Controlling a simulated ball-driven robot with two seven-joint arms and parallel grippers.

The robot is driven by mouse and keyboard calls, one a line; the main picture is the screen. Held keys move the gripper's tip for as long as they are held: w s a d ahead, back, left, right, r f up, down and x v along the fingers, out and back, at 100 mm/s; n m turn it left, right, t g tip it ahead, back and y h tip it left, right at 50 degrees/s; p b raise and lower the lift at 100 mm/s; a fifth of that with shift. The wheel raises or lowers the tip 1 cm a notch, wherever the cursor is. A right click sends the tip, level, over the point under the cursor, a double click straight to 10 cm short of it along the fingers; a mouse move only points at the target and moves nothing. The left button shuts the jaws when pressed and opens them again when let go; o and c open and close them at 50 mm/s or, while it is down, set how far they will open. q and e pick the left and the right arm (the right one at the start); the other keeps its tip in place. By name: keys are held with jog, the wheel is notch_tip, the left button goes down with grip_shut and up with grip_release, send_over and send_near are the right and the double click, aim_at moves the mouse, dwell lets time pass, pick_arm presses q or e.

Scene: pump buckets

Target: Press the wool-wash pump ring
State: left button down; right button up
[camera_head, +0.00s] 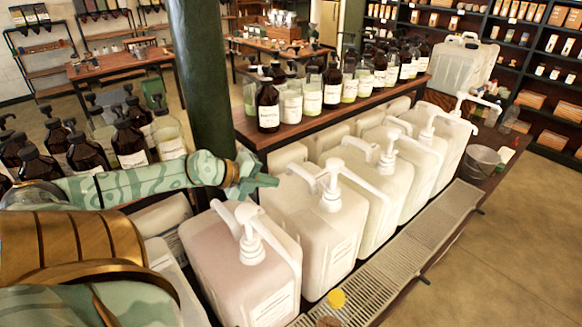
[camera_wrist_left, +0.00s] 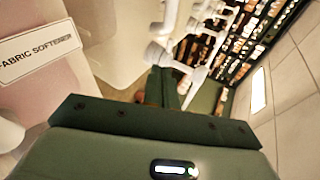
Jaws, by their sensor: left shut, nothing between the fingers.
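Several large white jugs with white pumps stand in a row in the head view. The nearest, pinkish jug (camera_head: 225,268) has a pump (camera_head: 250,245) on top. The second jug (camera_head: 318,248) also carries a pump (camera_head: 331,190). Labels in the head view are too small to read, so I cannot tell which is the wool-wash. My left gripper (camera_head: 268,182) is shut and empty, behind the nearest pump and left of the second. In the left wrist view its fingers (camera_wrist_left: 165,88) are together near a white pump. A pinkish jug there (camera_wrist_left: 62,90) reads "FABRIC SOFTENER".
A green column (camera_head: 203,90) stands just behind my left arm. Dark pump bottles (camera_head: 268,105) line a wooden shelf behind the jugs. A grey bucket (camera_head: 482,163) stands far right.

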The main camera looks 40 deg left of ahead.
pick_arm(q)
jog(key=b, duration=0.2)
send_near(325, 185)
jog(key=f, duration=0.2)
jog(key=a+f, duration=0.1)
jog(key=shift+w+f, duration=0.35)
jog(key=shift+w, duration=0.05)
jog(key=w, duration=0.1)
jog(key=w+d, duration=0.1)
jog(key=w, duration=0.1)
jog(key=shift+w+f, duration=0.2)
jog(key=shift+w, duration=0.1)
jog(key=shift+w+d+f, duration=0.1)
jog(key=shift+w+d, duration=0.2)
jog(key=shift+w, duration=0.2)
pick_arm(e)
jog(key=shift+d+f, duration=0.25)
jog(key=shift+f, duration=0.25)
jog(key=shift+d+f, duration=0.2)
jog(key=shift+f, duration=0.3)
